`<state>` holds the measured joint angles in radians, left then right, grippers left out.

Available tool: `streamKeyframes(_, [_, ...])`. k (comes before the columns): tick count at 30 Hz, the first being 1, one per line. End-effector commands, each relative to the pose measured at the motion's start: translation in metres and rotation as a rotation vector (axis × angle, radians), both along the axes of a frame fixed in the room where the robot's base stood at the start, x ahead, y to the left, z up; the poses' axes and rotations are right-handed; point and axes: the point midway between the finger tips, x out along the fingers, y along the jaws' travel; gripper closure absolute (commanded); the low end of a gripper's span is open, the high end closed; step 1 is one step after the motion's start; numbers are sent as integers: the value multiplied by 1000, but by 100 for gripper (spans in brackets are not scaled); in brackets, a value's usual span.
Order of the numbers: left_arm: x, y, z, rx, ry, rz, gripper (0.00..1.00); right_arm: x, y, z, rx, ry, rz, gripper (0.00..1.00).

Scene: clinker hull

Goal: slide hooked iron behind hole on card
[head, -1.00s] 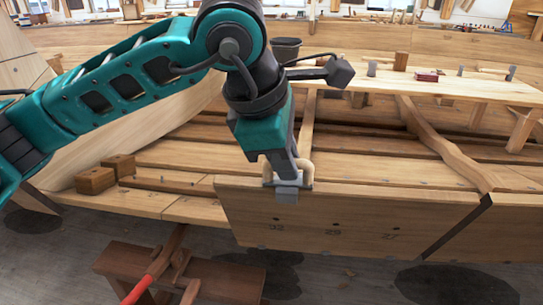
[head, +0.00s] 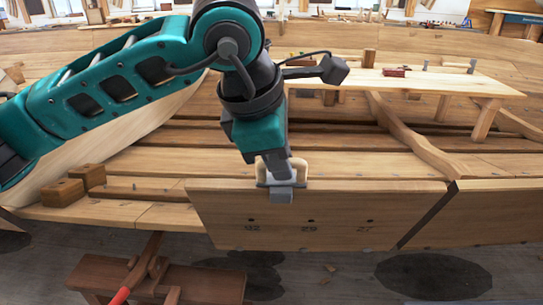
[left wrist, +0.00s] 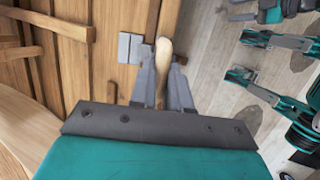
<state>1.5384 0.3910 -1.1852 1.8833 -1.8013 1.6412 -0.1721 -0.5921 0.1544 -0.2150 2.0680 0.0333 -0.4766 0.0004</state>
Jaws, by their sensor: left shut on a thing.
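The hooked iron (head: 282,196) sits over the top edge of the front plank (head: 215,222), its grey metal end lying against the outer face. Its pale wooden handle (left wrist: 163,52) stands between my left gripper's fingers in the left wrist view. My left gripper (head: 281,178) is shut on it. The plank's face has dark holes with numbers below them: one like 32 or 92 (head: 252,227), then 29 (head: 310,229) and 27 (head: 370,222). The iron is between the first hole and the 29 hole, above their level. I see no card. The iron's part behind the plank is hidden.
A dark slanted joint (head: 428,215) ends the plank at right. Wooden blocks (head: 62,192) lie on the planking at left. A raised board (head: 440,82) with tools stands behind. A brown trestle (head: 195,283) with a red-handled tool stands below.

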Motion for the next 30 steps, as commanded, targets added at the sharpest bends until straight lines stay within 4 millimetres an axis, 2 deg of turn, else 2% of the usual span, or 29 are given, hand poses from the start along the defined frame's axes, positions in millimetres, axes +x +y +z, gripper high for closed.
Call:
streamKeyframes(16, [0,-40,0,-2,-2,-4,100,0,1,-2,6,0,-4,57])
streamKeyframes(30, [0,-45,0,-3,-1,-2,100,0,1,-2,6,1,-4,57])
